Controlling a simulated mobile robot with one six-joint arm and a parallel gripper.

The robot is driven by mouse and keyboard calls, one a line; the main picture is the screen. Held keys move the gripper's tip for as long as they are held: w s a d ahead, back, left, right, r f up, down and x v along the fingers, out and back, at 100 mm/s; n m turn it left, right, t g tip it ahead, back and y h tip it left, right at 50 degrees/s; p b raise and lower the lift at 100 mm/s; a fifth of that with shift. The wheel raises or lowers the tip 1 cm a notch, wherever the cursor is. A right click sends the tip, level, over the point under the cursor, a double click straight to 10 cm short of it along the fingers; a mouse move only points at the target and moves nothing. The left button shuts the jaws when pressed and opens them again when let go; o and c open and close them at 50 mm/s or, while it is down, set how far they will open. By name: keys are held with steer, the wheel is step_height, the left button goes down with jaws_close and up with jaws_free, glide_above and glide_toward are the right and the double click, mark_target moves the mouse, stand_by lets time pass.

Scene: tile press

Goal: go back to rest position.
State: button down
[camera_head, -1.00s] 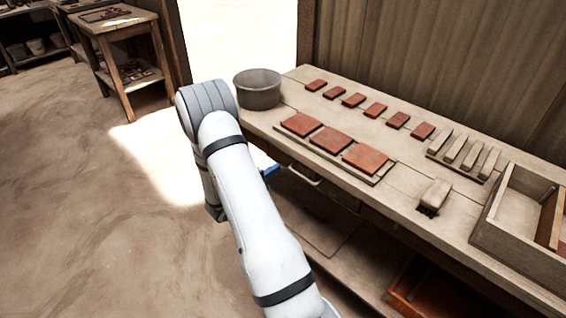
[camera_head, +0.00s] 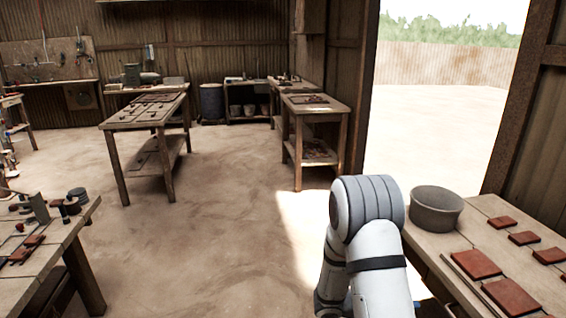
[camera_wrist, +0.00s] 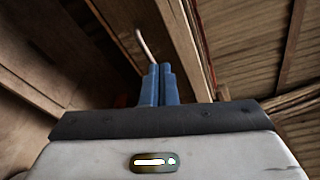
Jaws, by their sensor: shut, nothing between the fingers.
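My gripper (camera_wrist: 159,72) shows in the wrist view as two blue fingers side by side, shut with nothing between them. Beyond the fingers are wooden surfaces and a thin pale curved handle (camera_wrist: 146,45). In the head view my white and grey arm stands at the lower right, beside the workbench (camera_head: 425,238). The gripper itself is almost wholly hidden behind the arm there.
A grey tub (camera_head: 436,212) stands on the workbench, with red tiles (camera_head: 477,264) to its right. A table with tools (camera_head: 62,240) is at the lower left. Farther tables (camera_head: 118,118) (camera_head: 316,108) stand at the back. The sandy floor between them is open.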

steer(key=s+a+r+m+g+y+p, duration=0.2)
steer(key=s+a+r+m+y, duration=0.15)
steer(key=s+r+m, duration=0.4)
steer(key=s+a+r+m+g+y+p, duration=0.1)
steer(key=s+a+r+m+y+p, duration=0.25)
steer(key=m, duration=0.65)
steer(key=s+a+r+m+t+y+p, duration=0.1)
steer(key=s+a+r+m+t+y, duration=0.4)
steer(key=a+r+m+y, duration=0.4)
steer(key=shift+s+a+r+m+t+y, duration=0.5)
steer(key=shift+a+r+m, duration=0.7)
steer(key=shift+m, duration=1.35)
steer(key=shift+w, duration=0.2)
